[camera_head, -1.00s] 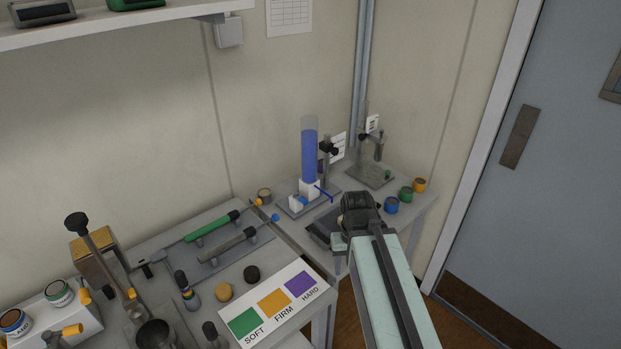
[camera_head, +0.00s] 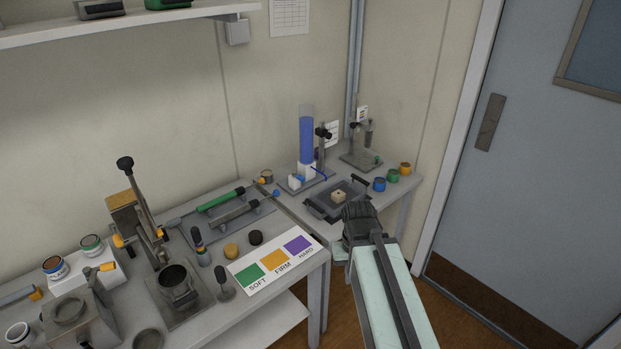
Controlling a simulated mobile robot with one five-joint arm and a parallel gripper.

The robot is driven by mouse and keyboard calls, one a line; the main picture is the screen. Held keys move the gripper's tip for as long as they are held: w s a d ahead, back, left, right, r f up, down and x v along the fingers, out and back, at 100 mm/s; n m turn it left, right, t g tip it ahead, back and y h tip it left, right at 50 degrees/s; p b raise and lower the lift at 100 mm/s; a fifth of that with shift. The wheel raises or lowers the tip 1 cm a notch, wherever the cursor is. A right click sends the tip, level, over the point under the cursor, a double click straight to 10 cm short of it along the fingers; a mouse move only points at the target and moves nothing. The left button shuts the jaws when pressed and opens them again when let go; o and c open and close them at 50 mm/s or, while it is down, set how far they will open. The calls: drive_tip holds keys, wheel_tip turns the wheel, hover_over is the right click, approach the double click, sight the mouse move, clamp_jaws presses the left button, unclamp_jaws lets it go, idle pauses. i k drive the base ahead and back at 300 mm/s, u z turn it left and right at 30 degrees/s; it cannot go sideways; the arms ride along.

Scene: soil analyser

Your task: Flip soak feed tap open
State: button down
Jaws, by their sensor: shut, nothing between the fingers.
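The clear column of blue liquid (camera_head: 306,139) stands upright on a white base (camera_head: 307,171) on the far bench.
A dark tray (camera_head: 318,207) holding a tan block (camera_head: 339,195) lies between the column and my gripper. Blue (camera_head: 379,184), green (camera_head: 393,175) and orange (camera_head: 405,168) pots stand along the right edge. A press (camera_head: 148,225) and colour card (camera_head: 273,263) are on the near bench.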

sight(300, 177)
drive_tip(key=u, duration=0.2)
drive_tip(key=i, duration=1.4)
drive_tip(key=u, duration=0.7)
drive_tip(key=k, duration=0.95)
drive_tip(key=u, duration=0.1)
drive_tip(key=i, duration=0.95)
drive_tip(key=z, duration=0.05)
